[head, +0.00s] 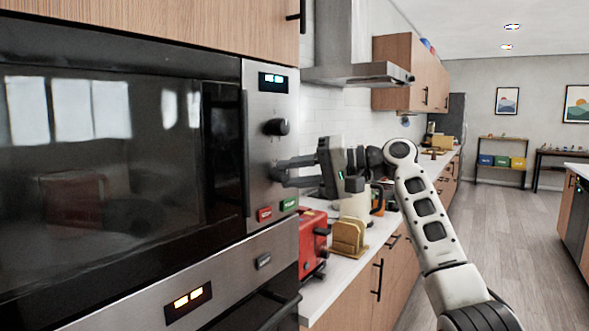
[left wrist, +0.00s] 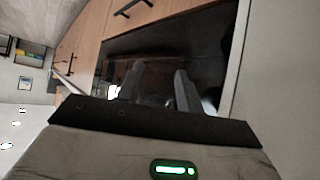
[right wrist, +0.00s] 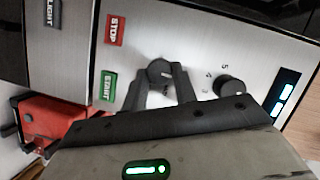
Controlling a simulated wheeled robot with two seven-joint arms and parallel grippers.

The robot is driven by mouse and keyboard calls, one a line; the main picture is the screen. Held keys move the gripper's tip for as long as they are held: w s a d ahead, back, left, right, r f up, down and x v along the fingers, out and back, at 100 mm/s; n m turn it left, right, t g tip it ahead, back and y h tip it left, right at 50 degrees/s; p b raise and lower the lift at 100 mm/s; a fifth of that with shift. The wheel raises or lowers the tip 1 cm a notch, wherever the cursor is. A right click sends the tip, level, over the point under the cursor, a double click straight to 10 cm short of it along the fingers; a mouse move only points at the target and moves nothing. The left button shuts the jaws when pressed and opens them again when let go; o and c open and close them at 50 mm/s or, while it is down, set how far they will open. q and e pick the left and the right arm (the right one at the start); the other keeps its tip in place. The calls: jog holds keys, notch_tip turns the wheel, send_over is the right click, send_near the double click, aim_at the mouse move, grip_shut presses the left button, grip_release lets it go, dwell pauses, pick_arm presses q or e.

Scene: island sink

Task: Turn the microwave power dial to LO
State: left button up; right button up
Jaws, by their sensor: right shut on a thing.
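The microwave (head: 120,130) fills the left of the head view, with a steel control panel (head: 262,105) on its right side. An upper black dial (head: 276,127) sits below the display. A lower dial, mostly hidden by the fingers in the head view, shows in the right wrist view (right wrist: 160,71). My right gripper (head: 275,172) reaches in from the right; its fingers (right wrist: 161,85) are shut on the lower dial. The upper dial (right wrist: 229,87) stands free beside them. The dial pointer and any LO marking are not readable. My left gripper (left wrist: 158,88) is open and empty, facing a dark glass front.
Red STOP (head: 265,214) and green START (head: 289,204) buttons sit just below the gripped dial. A red toaster (head: 312,240) and a yellow holder (head: 348,237) stand on the counter below my right arm. The floor (head: 510,240) on the right is clear.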

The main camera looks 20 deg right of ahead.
pick_arm(q)
jog(key=shift+s+a, duration=0.1)
jog(key=shift+a, duration=0.05)
pick_arm(e)
jog(key=shift+n+h, duration=0.3)
jog(key=shift+n, duration=0.2)
jog(key=o, duration=1)
jog(key=shift+c, duration=0.2)
jog(key=shift+s+d, duration=0.2)
jog(key=shift+d, duration=0.15)
pick_arm(q)
jog(key=b, duration=0.1)
jog(key=f+b, duration=0.1)
jog(key=b, duration=0.1)
jog(key=shift+d+f, duration=0.15)
jog(key=shift+d, duration=0.2)
pick_arm(e)
jog(key=v, duration=1.5)
jog(key=shift+s, duration=0.2)
